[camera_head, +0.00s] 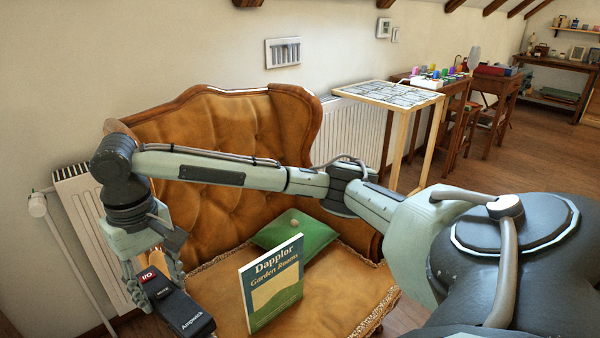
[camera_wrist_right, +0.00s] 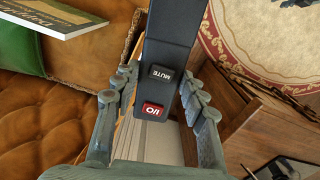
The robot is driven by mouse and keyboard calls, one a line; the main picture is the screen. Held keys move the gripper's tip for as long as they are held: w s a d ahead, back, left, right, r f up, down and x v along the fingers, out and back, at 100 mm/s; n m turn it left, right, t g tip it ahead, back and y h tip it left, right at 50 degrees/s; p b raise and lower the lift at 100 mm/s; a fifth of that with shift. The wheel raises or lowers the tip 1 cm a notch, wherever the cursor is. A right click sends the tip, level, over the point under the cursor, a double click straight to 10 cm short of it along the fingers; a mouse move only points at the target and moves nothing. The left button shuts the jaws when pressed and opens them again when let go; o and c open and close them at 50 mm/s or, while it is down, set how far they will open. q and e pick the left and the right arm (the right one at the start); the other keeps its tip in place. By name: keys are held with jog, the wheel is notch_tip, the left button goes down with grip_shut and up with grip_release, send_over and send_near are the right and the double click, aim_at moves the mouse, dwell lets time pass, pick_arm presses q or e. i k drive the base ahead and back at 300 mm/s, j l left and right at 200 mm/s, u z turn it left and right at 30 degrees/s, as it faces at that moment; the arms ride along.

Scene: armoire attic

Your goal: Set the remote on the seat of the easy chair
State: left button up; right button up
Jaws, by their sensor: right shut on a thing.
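The remote (camera_head: 185,312) is black with a red I/O button and a MUTE button. My right gripper (camera_head: 153,282) is shut on it. It fills the middle of the right wrist view (camera_wrist_right: 172,55) between the two fingers. The easy chair (camera_head: 345,292) has brown tufted leather and a fringed seat edge. In the head view the remote overlaps the left part of the chair. Its height above the seat is hard to tell. In the wrist view the seat (camera_wrist_right: 85,70) lies to the left of the remote. My left gripper is not in view.
A green book (camera_head: 270,288) stands upright on the seat, before a green cushion (camera_head: 300,240) with a small round thing (camera_head: 294,223) on it. A radiator (camera_head: 92,230) is at the left. Bare seat shows right of the book. The wrist view shows a patterned rug (camera_wrist_right: 275,35).

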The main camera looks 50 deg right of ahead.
aim_at(339, 271)
jog(key=l+z, duration=0.25)
jog(key=l, duration=1.7)
